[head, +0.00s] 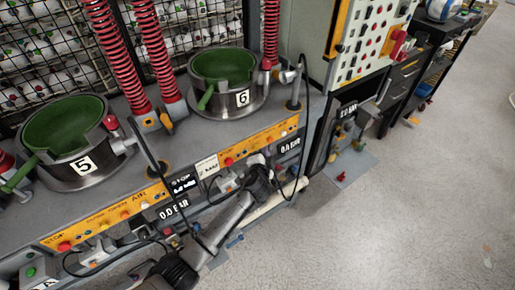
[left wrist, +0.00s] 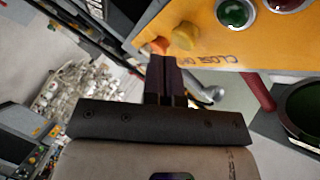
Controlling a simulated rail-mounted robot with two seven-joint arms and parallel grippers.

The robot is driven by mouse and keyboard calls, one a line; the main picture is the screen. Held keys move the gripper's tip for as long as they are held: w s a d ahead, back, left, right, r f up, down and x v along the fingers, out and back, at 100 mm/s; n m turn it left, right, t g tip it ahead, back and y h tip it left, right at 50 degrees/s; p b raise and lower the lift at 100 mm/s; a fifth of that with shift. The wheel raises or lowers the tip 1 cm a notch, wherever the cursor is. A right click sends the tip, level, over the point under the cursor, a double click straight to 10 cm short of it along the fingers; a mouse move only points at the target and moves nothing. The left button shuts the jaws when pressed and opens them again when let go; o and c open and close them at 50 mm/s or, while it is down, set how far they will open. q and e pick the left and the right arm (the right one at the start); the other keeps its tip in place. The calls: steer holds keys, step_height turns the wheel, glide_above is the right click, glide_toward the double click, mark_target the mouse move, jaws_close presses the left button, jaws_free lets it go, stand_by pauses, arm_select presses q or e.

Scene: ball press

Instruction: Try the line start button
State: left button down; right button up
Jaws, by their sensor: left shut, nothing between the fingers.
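I cannot tell for certain which button is the line start button. In the left wrist view a green button (left wrist: 232,12) sits on an orange panel (left wrist: 215,50), beside a red button (left wrist: 288,3) and a yellow knob (left wrist: 184,36). My left gripper (left wrist: 163,68) is shut and empty, its dark fingertips close beside the panel's edge; contact cannot be told. In the head view my left arm reaches up to the orange strip (head: 282,130) below mould 6, and its fingertips are not clear. My right gripper is not in view.
Green-lined moulds marked 5 (head: 66,135) and 6 (head: 228,68) stand on the grey bench, with red coiled hoses (head: 150,50) above. A control panel (head: 366,38) with several buttons is at the upper right. Thin black cables hang near the arm. The floor (head: 400,220) at right is clear.

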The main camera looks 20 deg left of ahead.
arm_select(q)
steer(key=shift+d, duration=0.15)
steer(key=s+d, duration=0.1)
steer(key=d, duration=0.2)
steer(key=s+d, duration=0.1)
steer(key=shift+s+d, duration=0.15)
steer(key=shift+s, duration=0.2)
stand_by(0.3)
stand_by(0.5)
